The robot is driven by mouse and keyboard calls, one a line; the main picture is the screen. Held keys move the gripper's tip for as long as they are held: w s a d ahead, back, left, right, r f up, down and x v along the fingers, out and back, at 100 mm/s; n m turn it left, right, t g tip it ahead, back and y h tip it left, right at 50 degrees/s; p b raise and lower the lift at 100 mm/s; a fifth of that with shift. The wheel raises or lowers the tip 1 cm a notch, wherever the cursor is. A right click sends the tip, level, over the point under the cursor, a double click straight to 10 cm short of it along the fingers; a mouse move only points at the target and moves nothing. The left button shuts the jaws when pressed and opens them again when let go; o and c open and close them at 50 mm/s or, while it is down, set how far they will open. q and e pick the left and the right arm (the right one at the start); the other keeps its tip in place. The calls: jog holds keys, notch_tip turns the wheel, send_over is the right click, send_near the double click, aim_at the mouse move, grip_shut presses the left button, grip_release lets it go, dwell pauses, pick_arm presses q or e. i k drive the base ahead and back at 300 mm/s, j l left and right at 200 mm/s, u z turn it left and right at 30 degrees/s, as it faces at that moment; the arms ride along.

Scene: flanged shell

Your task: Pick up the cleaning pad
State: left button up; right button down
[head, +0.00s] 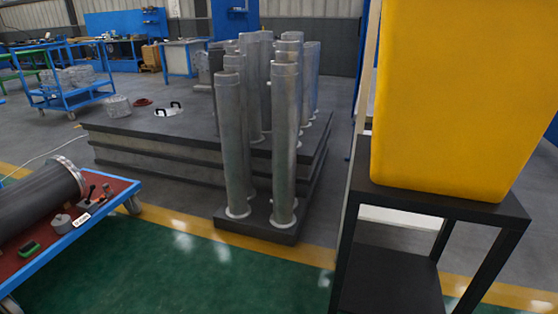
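A small green and black block (29,249), which looks like the cleaning pad, lies on the red top of a blue-framed cart (88,228) at the lower left. It lies in front of a dark flanged cylinder (38,200) on the same cart. Nothing covers the pad. Neither of my grippers shows in the head view.
A grey metal cylinder-shaped part (62,224) and small tools lie near the pad. A black stand (432,208) with a yellow bin (455,90) is at the right. Tall metal tubes (285,140) stand mid-view. Green floor (190,270) between cart and stand is clear.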

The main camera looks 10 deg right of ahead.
aim_at(30, 246)
jog(key=u, duration=1.3)
